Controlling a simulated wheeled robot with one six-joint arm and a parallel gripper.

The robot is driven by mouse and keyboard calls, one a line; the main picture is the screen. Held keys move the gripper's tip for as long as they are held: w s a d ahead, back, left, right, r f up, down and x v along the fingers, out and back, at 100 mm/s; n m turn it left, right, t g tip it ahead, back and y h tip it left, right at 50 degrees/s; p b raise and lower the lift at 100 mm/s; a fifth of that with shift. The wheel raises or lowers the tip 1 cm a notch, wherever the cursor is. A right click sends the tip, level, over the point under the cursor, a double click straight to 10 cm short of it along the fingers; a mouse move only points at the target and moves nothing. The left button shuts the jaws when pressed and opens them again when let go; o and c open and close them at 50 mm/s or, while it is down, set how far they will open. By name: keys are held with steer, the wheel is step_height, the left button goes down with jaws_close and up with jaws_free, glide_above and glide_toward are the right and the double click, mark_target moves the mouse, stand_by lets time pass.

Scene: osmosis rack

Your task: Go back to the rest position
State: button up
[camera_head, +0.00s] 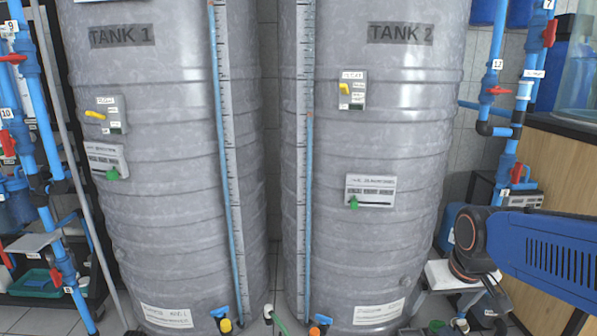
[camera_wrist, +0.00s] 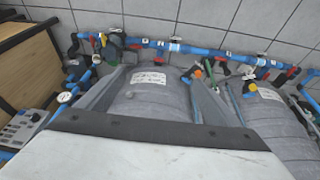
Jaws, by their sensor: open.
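The joint is in front of the white stool at the lower right. A white panel with a dark edge fills the bottom of the wrist view and hides what lies below; I cannot tell which part it is. I see nothing held.
Two large grey tanks stand side by side, Tank 1 (camera_head: 165,180) and Tank 2 (camera_head: 390,150). Blue pipes (camera_head: 40,100) with red valves flank them. A wooden cabinet (camera_head: 560,160) stands right. A white stool (camera_head: 450,278) is below my arm. The wrist view shows pipes (camera_wrist: 190,48) along the wall.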

steer(key=s+a+r+t, duration=0.1)
steer(key=s+a, duration=0.1)
steer(key=s, duration=0.9)
steer(key=shift+s+r, duration=0.2)
stand_by(0.4)
